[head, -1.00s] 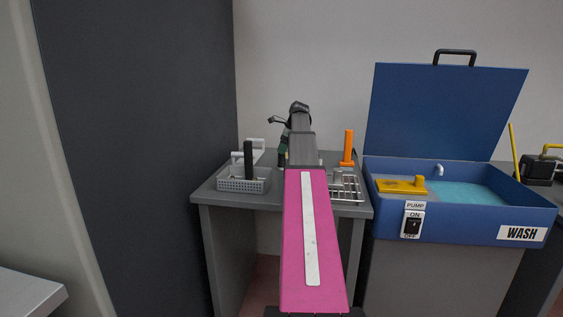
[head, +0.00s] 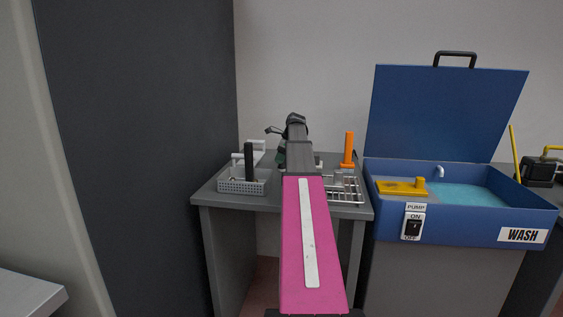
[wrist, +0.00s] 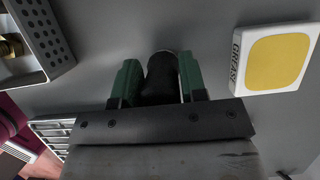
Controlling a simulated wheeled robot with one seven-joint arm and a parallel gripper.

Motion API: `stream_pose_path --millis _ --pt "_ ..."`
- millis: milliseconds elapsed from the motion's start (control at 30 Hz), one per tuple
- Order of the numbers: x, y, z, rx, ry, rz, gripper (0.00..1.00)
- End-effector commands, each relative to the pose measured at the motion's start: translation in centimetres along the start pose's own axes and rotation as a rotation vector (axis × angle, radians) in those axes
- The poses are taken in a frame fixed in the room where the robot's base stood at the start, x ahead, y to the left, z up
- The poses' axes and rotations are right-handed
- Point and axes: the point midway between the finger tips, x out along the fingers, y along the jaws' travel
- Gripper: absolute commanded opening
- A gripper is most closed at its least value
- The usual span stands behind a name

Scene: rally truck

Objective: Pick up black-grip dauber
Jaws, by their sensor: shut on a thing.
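In the wrist view, my gripper (wrist: 158,88) has its two green fingers on either side of a black cylindrical grip, which I take to be the black-grip dauber (wrist: 161,72). The fingers are closed on it. Its lower part is hidden by my gripper. In the head view, my gripper (head: 281,158) is over the grey table, between the perforated basket and the wire rack, and mostly hidden behind my arm. The dauber cannot be made out there.
A perforated basket (head: 242,188) with an upright black handle (head: 249,160) stands left. A wire rack (head: 347,190) and an orange handle (head: 348,149) are right. The blue wash basin (head: 460,225) stands further right.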

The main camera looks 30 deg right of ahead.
Motion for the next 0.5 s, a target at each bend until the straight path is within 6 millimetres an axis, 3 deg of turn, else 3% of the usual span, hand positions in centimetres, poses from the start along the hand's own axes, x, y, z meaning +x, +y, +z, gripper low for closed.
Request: stream_pose_path --millis 167,500 --pt "-1.1 -0.1 0.5 0.0 0.0 0.0 0.15" --pt "-6.7 -0.1 2.8 -0.001 0.0 -0.001 0.15"
